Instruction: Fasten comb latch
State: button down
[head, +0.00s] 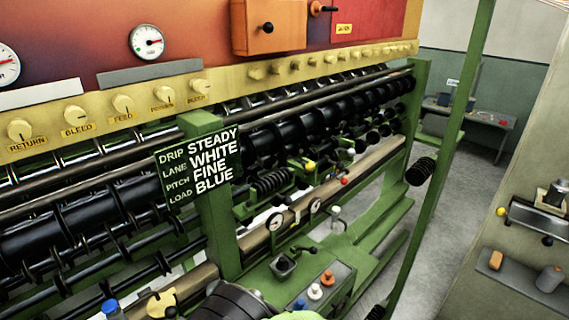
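I cannot tell for certain which part is the comb latch. In the head view, a green mechanism with a ribbed black roller (272,182) sits right of the sign post, among the spools. A yellow knob (310,166) and a red knob (344,181) stand near it. They are too small to show whether anything there is fastened. My gripper is not in view. A dark rounded shape at the bottom edge may be part of my arm, but I cannot tell.
A sign (198,167) reads STEADY, WHITE, FINE, BLUE. A green post (443,160) stands at right before the grey floor aisle. A green ledge (283,270) carries a small box of knobs. A shelf (525,285) is at far right.

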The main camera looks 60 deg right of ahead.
aim_at(308, 167)
jog(key=z, duration=2.15)
jog(key=i+l+u, duration=0.35)
jog(key=i+l, duration=0.25)
jog(key=i+l+u, duration=0.2)
jog(key=l, duration=0.3)
